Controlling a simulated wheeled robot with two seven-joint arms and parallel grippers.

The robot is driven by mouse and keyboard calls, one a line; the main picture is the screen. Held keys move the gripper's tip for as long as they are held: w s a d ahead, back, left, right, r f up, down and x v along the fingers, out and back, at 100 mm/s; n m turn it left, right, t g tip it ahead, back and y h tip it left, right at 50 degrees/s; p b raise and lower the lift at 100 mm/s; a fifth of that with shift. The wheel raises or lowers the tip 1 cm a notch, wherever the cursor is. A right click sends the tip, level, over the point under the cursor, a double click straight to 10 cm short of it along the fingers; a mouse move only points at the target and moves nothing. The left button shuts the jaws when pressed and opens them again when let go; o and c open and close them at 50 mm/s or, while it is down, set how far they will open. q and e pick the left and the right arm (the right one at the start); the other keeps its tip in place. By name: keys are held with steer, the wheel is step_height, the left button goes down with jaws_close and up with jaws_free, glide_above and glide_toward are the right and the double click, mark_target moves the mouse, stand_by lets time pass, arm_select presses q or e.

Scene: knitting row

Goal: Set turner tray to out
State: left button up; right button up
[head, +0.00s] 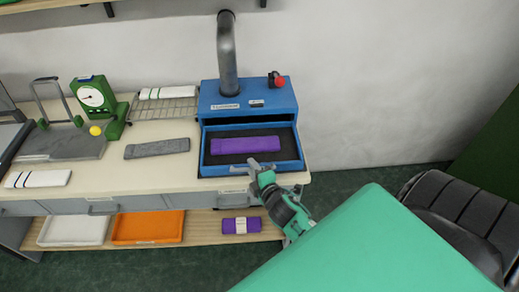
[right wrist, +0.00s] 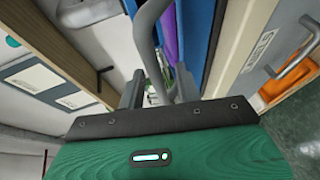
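The blue turner (head: 225,98) stands at the right end of the table. Its blue-rimmed tray (head: 204,160) stands out from the front opening, with a folded purple knit piece (head: 245,145) lying on its dark floor. My right gripper (head: 254,168) is at the tray's front edge, by the grey handle. In the right wrist view, the grey curved handle (right wrist: 147,32) runs between my right gripper's fingers (right wrist: 160,88), which stand apart with gaps showing beside the bar. The blue tray side (right wrist: 198,35) is next to them. My left gripper is out of view.
A grey knit strip (head: 157,148) and a wire rack (head: 163,107) lie left of the turner. A green dial gauge (head: 95,99) stands further left. A dark chair (head: 455,205) is at right.

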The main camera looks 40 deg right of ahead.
steer(key=b+v, duration=0.3)
steer(key=v, duration=1.1)
steer(key=shift+b, duration=0.35)
steer(key=shift+w+a, duration=0.1)
